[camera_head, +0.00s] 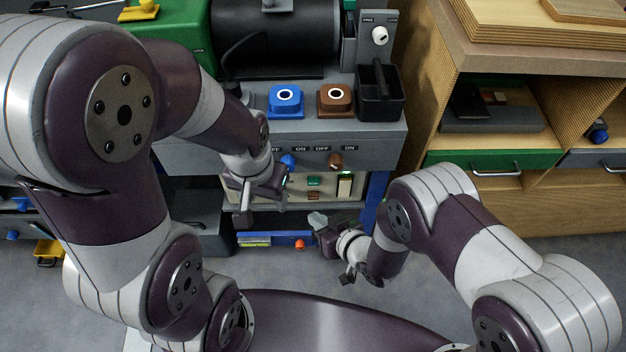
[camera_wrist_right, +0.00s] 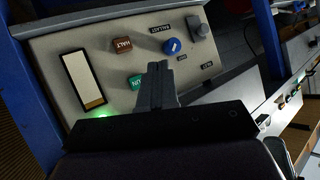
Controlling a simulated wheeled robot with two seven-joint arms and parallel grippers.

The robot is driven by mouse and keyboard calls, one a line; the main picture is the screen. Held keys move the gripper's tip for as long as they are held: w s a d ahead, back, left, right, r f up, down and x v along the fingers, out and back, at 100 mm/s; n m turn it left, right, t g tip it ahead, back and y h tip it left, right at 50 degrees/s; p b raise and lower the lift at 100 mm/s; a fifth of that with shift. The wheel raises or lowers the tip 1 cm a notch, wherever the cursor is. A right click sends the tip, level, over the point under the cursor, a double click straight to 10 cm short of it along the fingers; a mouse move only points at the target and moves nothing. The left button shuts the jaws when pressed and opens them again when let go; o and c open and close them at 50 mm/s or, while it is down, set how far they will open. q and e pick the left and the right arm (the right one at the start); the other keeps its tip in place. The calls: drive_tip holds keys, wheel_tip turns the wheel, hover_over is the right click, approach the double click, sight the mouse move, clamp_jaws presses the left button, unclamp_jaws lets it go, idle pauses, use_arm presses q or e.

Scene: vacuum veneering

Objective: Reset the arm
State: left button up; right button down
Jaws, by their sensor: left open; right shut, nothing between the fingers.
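My right gripper (camera_head: 318,220) is lower and to the right, in front of the panel. In the right wrist view its fingers (camera_wrist_right: 156,72) are shut and empty. They overlap the panel (camera_wrist_right: 205,92) in that view; I cannot tell whether they touch it. The panel carries a brown button (camera_wrist_right: 122,46), a green button (camera_wrist_right: 135,82), a blue knob (camera_wrist_right: 171,46) and a pale window (camera_wrist_right: 82,80).
The bench (camera_head: 230,133) bears a blue block (camera_head: 285,103), a brown block (camera_head: 335,101) and a black bin (camera_head: 381,106). Blue and brown switches show on its front. A wooden cabinet (camera_head: 435,100) with a green drawer (camera_head: 450,158) stands right. Grey floor (camera_head: 450,280) shows between my arms.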

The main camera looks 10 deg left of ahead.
idle(0.8)
drive_tip(key=s+d+f+g+h, duration=0.35)
drive_tip(key=d+h, duration=0.25)
drive_tip(key=d, duration=0.2)
drive_tip(key=s+d+r+m+g+h, duration=0.2)
drive_tip(key=d+r, duration=0.5)
drive_tip(key=s+d+r+m+g+h, duration=0.2)
drive_tip(key=d+r+m, duration=0.1)
drive_tip(key=d+r, duration=0.4)
drive_tip(key=w+d+r+m+t+p, duration=0.25)
drive_tip(key=d+r, duration=0.35)
drive_tip(key=r, duration=0.4)
wheel_tip(320, 180, up, 25)
drive_tip(key=p, duration=2.6)
drive_tip(key=shift+s+a+g, duration=0.2)
drive_tip(key=shift+s+g, duration=0.2)
